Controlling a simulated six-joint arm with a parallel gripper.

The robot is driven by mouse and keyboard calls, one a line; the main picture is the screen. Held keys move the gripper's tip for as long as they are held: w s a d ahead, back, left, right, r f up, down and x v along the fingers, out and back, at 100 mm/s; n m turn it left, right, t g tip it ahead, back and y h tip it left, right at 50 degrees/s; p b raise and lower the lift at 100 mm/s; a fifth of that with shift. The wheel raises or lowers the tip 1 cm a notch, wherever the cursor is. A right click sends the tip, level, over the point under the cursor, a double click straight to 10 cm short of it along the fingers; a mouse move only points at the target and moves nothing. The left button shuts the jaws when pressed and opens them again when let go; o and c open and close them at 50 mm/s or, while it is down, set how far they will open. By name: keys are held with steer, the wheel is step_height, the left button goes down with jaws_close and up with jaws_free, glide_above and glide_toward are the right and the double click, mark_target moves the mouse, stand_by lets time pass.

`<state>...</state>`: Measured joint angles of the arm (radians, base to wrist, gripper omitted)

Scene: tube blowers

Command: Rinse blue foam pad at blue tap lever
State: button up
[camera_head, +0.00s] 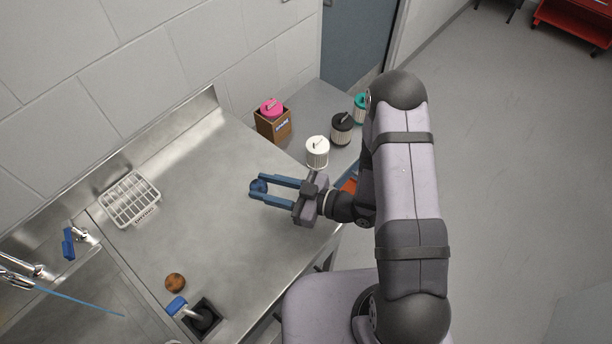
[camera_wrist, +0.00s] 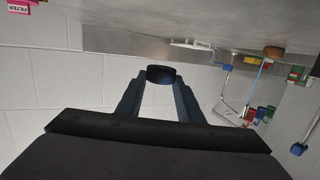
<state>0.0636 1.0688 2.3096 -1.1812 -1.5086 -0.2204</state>
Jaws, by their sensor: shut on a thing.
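My gripper (camera_head: 256,190) is shut on a round dark blue foam pad (camera_head: 259,185), held out at the fingertips over the steel counter. In the wrist view the pad (camera_wrist: 161,74) sits between the two blue fingers, dark and seen edge-on. The blue tap lever (camera_head: 69,246) is at the left of the head view, beside the sink and well apart from the pad. A chrome spout (camera_head: 20,268) is at the left edge, with a thin blue line running from near it across the sink; I cannot tell if it is water.
A white drying rack (camera_head: 130,199) stands near the back wall. The counter's middle is clear.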

steer(key=s+a+r+n+g+y+p, duration=0.1)
steer(key=s+a+n+g, duration=0.2)
steer(key=s+a+g, duration=0.45)
steer(key=s+a+r+n+g+p, duration=0.15)
steer(key=s+a+n, duration=0.3)
steer(key=a, duration=0.65)
steer(key=s+a+r+n+g+h, duration=0.1)
steer(key=s+a+n+g, duration=0.1)
steer(key=s, duration=0.5)
steer(key=s+a+r+n+g, duration=0.1)
steer(key=s+a+g, duration=0.3)
steer(key=s+a, duration=0.2)
steer(key=shift+s+a+r+n+h, duration=0.2)
steer(key=shift+s+a+n+h, duration=0.15)
steer(key=shift+s, duration=0.85)
steer(key=w+a+f+b, duration=0.1)
steer(key=a+b, duration=0.2)
steer(key=a, duration=0.3)
steer(key=w+a+f+b, duration=0.2)
steer(key=a+b, duration=0.2)
steer(key=a, duration=0.3)
steer(key=shift+w+a, duration=0.15)
steer(key=shift+a, duration=0.05)
steer(key=shift+w+r, duration=0.1)
